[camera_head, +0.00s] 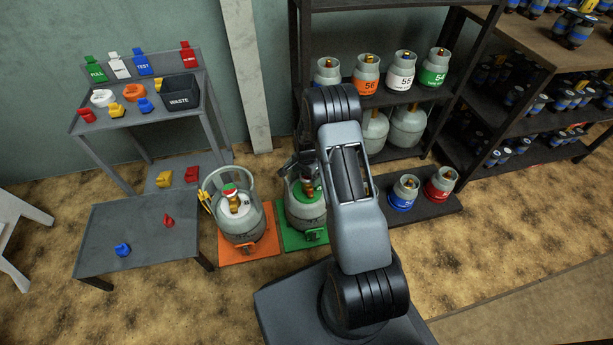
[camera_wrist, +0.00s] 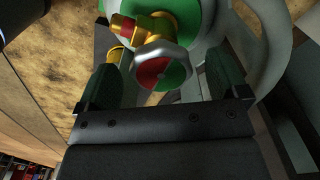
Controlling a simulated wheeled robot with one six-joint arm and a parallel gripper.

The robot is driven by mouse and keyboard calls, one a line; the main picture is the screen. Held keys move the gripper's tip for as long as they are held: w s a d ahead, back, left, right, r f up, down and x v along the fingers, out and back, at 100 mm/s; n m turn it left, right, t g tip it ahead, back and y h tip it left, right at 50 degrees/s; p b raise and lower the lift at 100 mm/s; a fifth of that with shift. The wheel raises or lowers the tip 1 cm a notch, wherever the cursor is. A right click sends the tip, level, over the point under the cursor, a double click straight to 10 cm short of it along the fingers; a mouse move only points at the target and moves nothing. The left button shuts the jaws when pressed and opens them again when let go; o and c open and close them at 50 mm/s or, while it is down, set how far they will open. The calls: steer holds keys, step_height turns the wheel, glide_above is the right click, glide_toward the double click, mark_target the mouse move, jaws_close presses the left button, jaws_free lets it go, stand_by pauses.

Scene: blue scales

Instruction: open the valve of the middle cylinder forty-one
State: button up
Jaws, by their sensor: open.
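A grey cylinder with a green top (camera_head: 304,213) stands on a green scale (camera_head: 314,238), partly hidden behind my arm; its number is not legible. In the wrist view its valve has a brass body (camera_wrist: 151,27) and a round handwheel with red and green faces (camera_wrist: 161,72). My gripper (camera_wrist: 160,66) is open, with one dark green finger on each side of the handwheel. Gaps show between fingers and wheel, and nothing is clamped. In the head view my gripper (camera_head: 301,164) is at the cylinder's top, mostly hidden by my arm.
Another grey cylinder (camera_head: 237,217) stands on an orange scale (camera_head: 233,248) just to the left. A low grey table (camera_head: 140,225) and a workbench with a waste bin (camera_head: 180,97) are further left. A dark shelf (camera_head: 395,94) with several cylinders stands behind on the right.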

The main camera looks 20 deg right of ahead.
steer(key=shift+f, duration=0.1)
steer(key=c, duration=0.9)
